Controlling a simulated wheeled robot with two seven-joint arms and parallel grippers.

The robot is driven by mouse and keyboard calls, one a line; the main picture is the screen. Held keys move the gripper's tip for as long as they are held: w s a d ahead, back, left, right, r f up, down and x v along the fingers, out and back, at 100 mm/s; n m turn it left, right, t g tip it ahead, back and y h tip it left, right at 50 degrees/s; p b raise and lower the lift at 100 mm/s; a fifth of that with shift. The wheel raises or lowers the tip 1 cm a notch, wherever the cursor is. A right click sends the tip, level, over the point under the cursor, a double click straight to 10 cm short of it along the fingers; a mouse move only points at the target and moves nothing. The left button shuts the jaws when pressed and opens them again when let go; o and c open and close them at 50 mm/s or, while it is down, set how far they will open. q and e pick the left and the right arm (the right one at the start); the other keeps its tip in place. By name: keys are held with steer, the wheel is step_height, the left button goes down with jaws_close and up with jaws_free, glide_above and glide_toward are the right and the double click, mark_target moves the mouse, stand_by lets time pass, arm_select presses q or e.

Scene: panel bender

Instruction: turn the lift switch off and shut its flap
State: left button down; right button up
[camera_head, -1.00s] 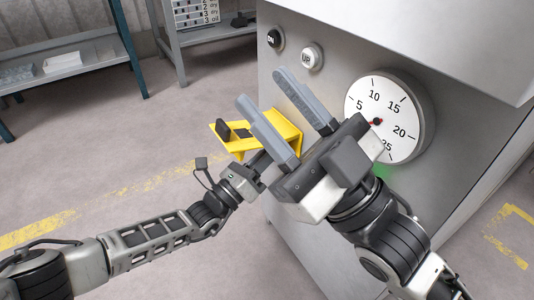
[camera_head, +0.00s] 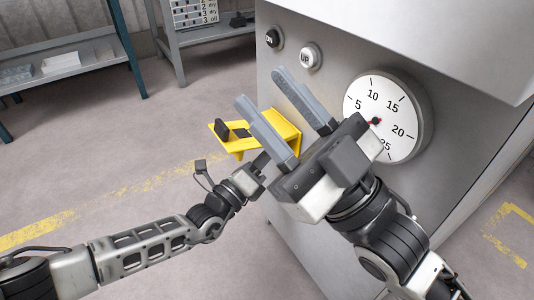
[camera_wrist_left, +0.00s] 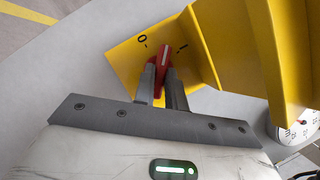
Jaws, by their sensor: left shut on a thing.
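The lift switch is a red knob (camera_wrist_left: 163,58) with a white line, on a yellow plate (camera_wrist_left: 126,58) marked 0 and I. Its line points up between the two marks. My left gripper (camera_wrist_left: 161,78) is shut on the knob in the left wrist view. Large yellow panels (camera_wrist_left: 285,45) stand out beside the plate; the flap looks open. My right gripper (camera_head: 262,88) is open and empty in front of the housing.
The grey machine front carries an ON button (camera_head: 274,38), an UP button (camera_head: 310,55) and a round dial (camera_head: 390,115) close to my right gripper. Shelves (camera_head: 75,60) stand far left. The floor between is clear.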

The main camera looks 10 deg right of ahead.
arm_select(q)
steer(key=shift+f, duration=0.1)
steer(key=c, duration=1.4)
jaws_free()
steer(key=shift+c, duration=0.2)
